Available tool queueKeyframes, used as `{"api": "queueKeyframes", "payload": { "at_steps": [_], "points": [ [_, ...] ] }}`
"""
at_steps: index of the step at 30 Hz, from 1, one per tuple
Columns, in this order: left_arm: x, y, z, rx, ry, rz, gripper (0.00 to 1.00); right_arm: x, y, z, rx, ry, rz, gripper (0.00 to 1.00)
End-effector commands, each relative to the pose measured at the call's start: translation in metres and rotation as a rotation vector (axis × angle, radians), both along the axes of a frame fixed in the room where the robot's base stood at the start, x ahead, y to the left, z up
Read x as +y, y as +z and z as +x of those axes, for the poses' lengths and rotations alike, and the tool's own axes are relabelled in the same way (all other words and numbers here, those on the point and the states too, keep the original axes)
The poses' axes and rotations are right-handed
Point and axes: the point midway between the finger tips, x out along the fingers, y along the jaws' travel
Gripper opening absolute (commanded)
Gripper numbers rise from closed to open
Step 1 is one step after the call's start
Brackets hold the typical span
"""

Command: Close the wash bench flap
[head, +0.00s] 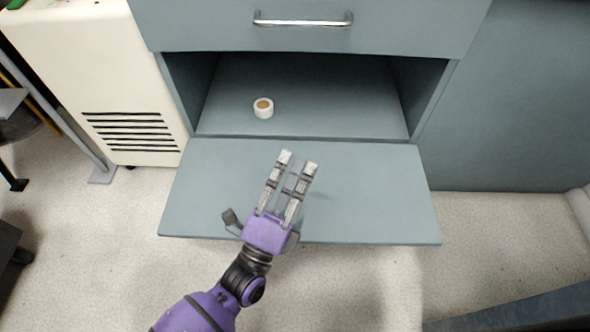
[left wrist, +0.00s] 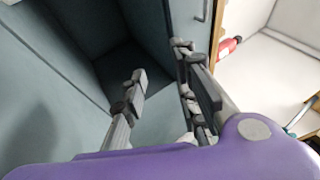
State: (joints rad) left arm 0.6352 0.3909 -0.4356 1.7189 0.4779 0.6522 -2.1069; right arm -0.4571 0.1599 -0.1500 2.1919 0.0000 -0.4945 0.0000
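The wash bench flap (head: 380,190) is a flat blue-grey panel. In the head view it is folded down and out below the open compartment (head: 330,95) of the bench, roughly level. My left gripper (head: 298,162) is over the middle of the flap, its fingers pointing toward the compartment. The fingers stand apart with nothing between them; I cannot tell whether they touch the flap. In the left wrist view the fingers (left wrist: 163,75) also show apart, with blue-grey panels around them. My right gripper is not in view.
A white roll with a tan middle (head: 263,108) lies inside the compartment. Above it is a closed drawer with a metal handle (head: 303,21). A cream cabinet with vents (head: 90,70) stands at the left. The speckled floor (head: 350,285) before the flap is clear.

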Motion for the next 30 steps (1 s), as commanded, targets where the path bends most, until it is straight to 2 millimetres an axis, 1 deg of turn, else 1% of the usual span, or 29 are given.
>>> {"api": "queueKeyframes", "payload": {
  "at_steps": [7,13,14,30],
  "points": [
    [-0.0004,0.0004,0.0007,0.001,0.000,0.000,0.27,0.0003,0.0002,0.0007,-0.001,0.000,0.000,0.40],
    [-0.0003,0.0001,0.0005,0.001,0.000,0.000,0.01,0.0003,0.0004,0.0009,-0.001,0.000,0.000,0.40],
    [-0.0003,0.0001,0.0005,0.001,0.000,0.000,0.00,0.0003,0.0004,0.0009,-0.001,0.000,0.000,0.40],
    [-0.0003,-0.0001,0.0005,0.001,0.000,0.000,0.00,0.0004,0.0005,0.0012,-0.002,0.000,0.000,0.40]
  ]
}}
